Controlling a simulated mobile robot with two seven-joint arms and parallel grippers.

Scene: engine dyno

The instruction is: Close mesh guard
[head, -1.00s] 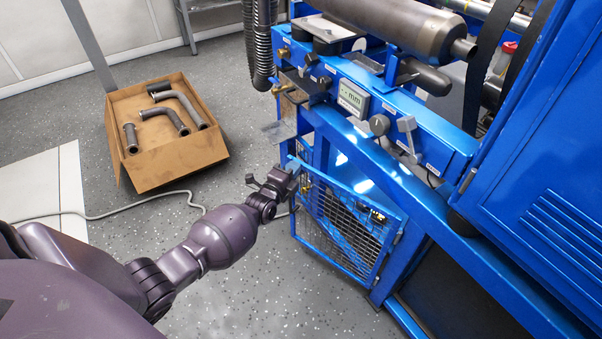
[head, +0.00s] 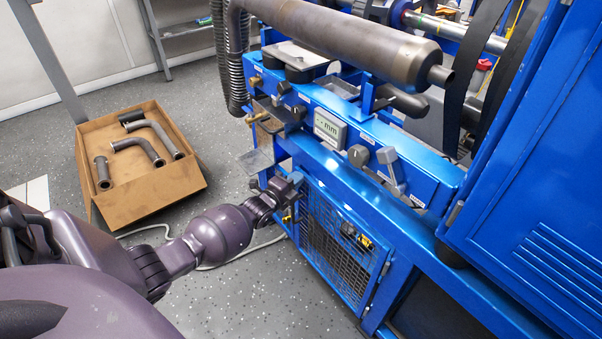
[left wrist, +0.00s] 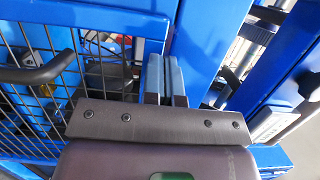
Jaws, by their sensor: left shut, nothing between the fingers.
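The mesh guard (head: 336,250) is a blue-framed wire door, hinged at its right side, low on the front of the blue machine. In the head view it lies nearly in line with the frame. My left gripper (head: 291,186) is at its upper left corner. In the left wrist view the mesh guard (left wrist: 100,22) fills the left side, with a dark handle (left wrist: 38,72) on it. The left gripper's fingers (left wrist: 164,80) are together and empty, at the guard's blue edge beside a blue post. Whether the guard is latched cannot be told. My right gripper is not in view.
A cardboard box (head: 189,193) with several metal pipes stands on the floor at left. A grey cable (head: 262,245) lies on the floor near my arm. The panel with a display (head: 329,127) and knobs sits above the guard.

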